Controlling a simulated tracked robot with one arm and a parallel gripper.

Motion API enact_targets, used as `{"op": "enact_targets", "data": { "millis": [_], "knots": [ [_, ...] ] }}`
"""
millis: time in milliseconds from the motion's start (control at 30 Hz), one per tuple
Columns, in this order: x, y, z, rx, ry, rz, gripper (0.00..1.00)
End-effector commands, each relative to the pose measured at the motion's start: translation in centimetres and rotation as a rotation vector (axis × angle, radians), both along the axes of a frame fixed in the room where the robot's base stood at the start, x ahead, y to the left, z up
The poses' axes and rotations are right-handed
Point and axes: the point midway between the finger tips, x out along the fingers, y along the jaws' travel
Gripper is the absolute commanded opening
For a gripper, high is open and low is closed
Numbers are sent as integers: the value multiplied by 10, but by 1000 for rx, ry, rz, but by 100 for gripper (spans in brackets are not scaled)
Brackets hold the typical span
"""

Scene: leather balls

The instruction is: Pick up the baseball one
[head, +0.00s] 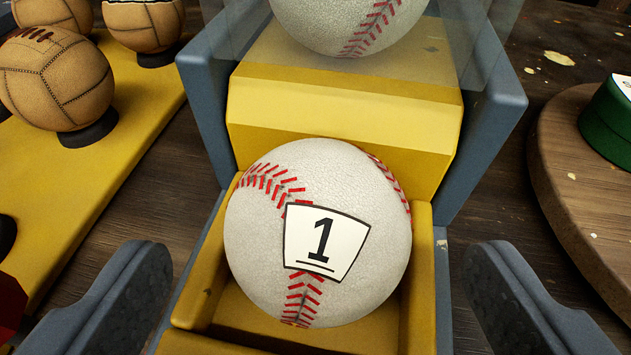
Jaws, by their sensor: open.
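The baseball one (375,235) is white with red stitching and a white label that reads 1, underlined. It rests in the front yellow compartment of a grey-sided holder (345,110). A second baseball (335,22) sits higher up behind it, cut off by the top edge; no label shows on it. My gripper (318,290) is open, with one dark-padded finger at the lower left and the other at the lower right. The fingers stand on either side of the ball and do not touch it. The ball's underside is hidden in the holder.
Clear panels (490,40) flank the upper baseball. Brown leather balls (55,80) sit on dark rings on a yellow board (125,150) at left. A round wooden board (580,200) with a green object (608,125) is at right. Dark wooden planks show between them.

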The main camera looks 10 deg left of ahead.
Motion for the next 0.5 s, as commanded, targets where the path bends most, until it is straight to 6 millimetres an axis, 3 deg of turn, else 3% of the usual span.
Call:
{"op": "enact_targets", "data": {
  "millis": [200, 467, 500],
  "knots": [
    [24, 3, -10, 1, -2, 0, 82],
    [26, 3, -11, 1, -1, -1, 82],
    [26, 3, -11, 1, -1, -1, 74]
  ]
}}
